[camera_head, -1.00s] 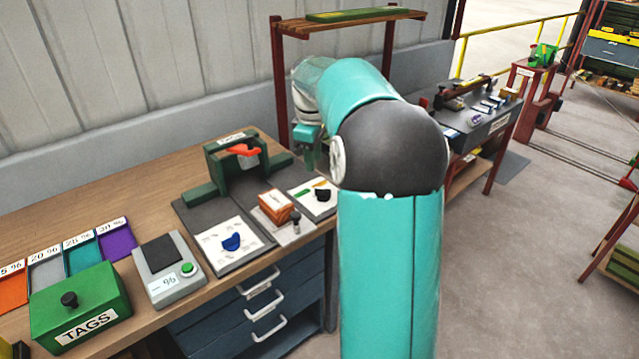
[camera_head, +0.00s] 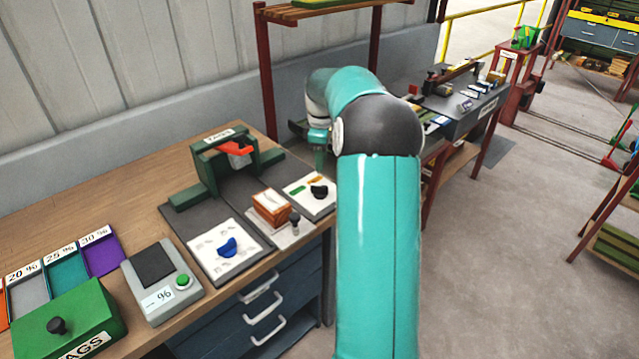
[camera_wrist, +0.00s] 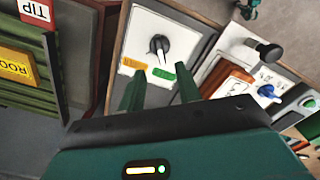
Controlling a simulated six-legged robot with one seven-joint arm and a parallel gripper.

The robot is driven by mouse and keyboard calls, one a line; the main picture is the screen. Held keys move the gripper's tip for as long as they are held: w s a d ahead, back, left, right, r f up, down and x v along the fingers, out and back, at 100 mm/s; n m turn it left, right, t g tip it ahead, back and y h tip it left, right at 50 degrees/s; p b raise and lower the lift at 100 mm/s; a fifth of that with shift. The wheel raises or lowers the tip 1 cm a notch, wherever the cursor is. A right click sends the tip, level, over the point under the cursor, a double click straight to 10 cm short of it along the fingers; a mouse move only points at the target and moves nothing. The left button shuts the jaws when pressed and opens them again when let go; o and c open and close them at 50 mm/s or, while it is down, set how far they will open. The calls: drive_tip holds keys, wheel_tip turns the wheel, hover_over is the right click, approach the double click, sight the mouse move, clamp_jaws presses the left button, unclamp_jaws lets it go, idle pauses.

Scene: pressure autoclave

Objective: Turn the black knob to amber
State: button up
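The black knob (camera_head: 319,191) sits on a white panel (camera_head: 322,208) at the right end of the bench. In the wrist view the knob (camera_wrist: 159,45) shows a pale pointer mark directed down the picture, nearer the green label (camera_wrist: 163,76) than the amber label (camera_wrist: 133,63). The amber label also shows in the head view (camera_head: 315,180). My gripper (camera_wrist: 160,70) is open, its two dark green fingers apart with nothing between them. The fingertips are below the knob in the wrist view, not around it. In the head view my gripper (camera_head: 319,158) is above and behind the panel.
A neighbouring panel with a blue knob (camera_head: 227,247), an orange block (camera_head: 271,208) and a green stand with a red lever (camera_head: 236,148) are close on the left. A red-framed shelf (camera_head: 266,80) stands behind.

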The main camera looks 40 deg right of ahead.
sight(320, 186)
wheel_tip(320, 186, down, 10)
drive_tip(key=shift+w+r, duration=0.1)
drive_tip(key=shift+r, duration=0.1)
drive_tip(key=shift+w+f, duration=0.1)
drive_tip(key=shift+f, duration=0.1)
clamp_jaws()
